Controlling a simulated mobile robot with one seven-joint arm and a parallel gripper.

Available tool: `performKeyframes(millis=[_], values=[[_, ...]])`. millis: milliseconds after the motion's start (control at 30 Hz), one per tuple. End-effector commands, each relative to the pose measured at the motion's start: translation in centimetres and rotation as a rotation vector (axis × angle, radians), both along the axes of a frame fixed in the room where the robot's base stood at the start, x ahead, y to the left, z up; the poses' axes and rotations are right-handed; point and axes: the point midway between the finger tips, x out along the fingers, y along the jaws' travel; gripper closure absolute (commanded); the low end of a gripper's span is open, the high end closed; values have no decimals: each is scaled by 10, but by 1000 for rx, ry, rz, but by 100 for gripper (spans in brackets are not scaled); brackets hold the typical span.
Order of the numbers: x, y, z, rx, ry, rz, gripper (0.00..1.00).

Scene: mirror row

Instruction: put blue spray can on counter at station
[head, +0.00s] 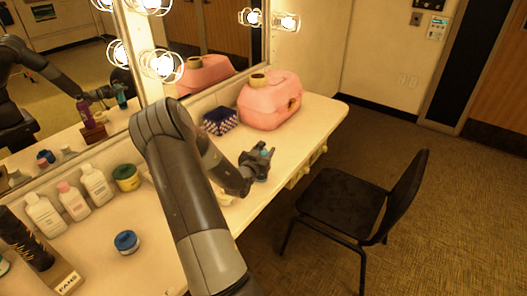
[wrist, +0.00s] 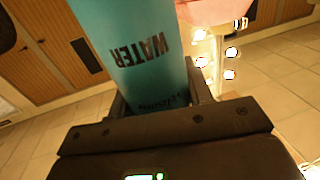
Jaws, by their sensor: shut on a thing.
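My gripper (head: 264,158) is shut on the blue spray can, and I see it at the front edge of the counter. The can (wrist: 133,45) fills the middle of the wrist view, teal-blue with the word WATER upside down, between the two fingers of my gripper (wrist: 158,105). In the head view only small bits of the can (head: 262,180) show by the fingers. Whether its base touches the counter, I cannot tell. The pale counter (head: 160,215) runs along the mirror.
A pink case (head: 268,103) and a dark patterned box (head: 220,121) stand behind my gripper. White bottles (head: 97,186), a green-yellow jar (head: 126,178), a blue jar (head: 126,242) and a box marked FANS (head: 66,280) stand at left. A black chair (head: 345,205) is in front of the counter.

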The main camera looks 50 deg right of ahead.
Motion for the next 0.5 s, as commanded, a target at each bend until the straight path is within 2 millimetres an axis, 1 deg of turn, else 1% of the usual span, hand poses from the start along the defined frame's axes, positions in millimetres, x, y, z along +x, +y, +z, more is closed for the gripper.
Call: performKeyframes(millis=[133,167,400,500], values=[[0,0,-3,0,1,0,98],[0,0,-3,0,1,0,53],[0,0,-3,0,1,0,34],[0,0,-3,0,1,0,32]])
